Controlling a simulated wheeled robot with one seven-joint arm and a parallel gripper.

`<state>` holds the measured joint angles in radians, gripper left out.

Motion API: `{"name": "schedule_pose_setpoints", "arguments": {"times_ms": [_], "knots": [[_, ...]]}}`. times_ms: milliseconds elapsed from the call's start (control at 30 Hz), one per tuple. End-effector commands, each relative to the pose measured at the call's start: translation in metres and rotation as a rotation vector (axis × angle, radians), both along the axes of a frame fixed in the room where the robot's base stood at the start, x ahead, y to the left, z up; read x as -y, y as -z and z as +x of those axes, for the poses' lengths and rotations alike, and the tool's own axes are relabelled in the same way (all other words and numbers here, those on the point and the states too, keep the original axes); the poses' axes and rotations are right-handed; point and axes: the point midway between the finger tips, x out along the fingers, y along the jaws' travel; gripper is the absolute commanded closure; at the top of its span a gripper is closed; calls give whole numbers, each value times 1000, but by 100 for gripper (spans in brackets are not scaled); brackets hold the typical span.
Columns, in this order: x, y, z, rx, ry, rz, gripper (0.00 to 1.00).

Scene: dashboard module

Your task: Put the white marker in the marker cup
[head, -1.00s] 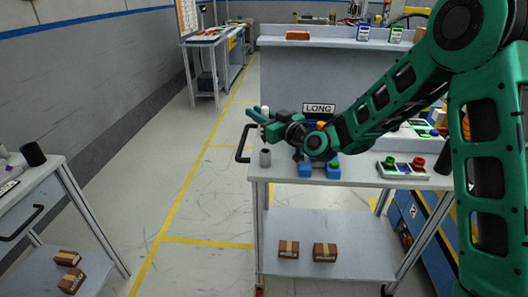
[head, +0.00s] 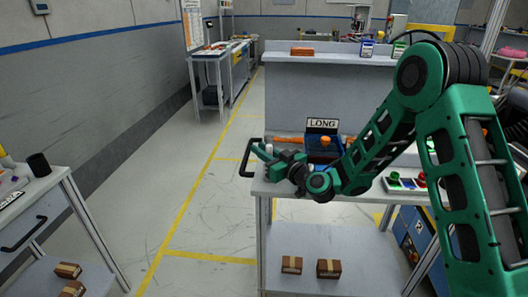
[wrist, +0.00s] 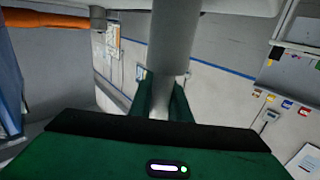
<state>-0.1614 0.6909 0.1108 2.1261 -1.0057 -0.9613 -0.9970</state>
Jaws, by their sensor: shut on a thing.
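My gripper (head: 262,151) is shut on the white marker (head: 268,148), low over the left end of the table. Only a small pale part of the marker shows there, upright between the fingers. In the wrist view, the marker (wrist: 160,104) stands between the two green fingers. The grey marker cup (wrist: 174,38) is in line with it, and the marker appears to meet or enter its rim; I cannot tell how deep. In the head view my gripper mostly hides the cup.
A blue holder with a LONG sign (head: 322,125) and an orange-topped item stands right of my gripper. A button panel (head: 405,184) lies farther right. A black handle (head: 250,158) juts from the table's left end. A side table with a black cup (head: 38,164) stands at left.

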Motion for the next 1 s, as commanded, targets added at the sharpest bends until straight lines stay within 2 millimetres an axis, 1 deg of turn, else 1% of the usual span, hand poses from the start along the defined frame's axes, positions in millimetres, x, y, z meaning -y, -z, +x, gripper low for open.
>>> {"name": "schedule_pose_setpoints", "arguments": {"times_ms": [100, 133, 200, 567, 633, 767, 1000], "knots": [[1, 2, 0, -1, 1, -1, 100], [1, 2, 0, 0, 1, 0, 79], [1, 2, 0, 1, 1, -1, 65], [1, -1, 0, 1, 1, -1, 65], [6, 1, -4, -1, 3, -2, 65], [20, 1, -17, -4, 5, 0, 65], [51, 1, -50, -6, 5, 1, 65]]}}
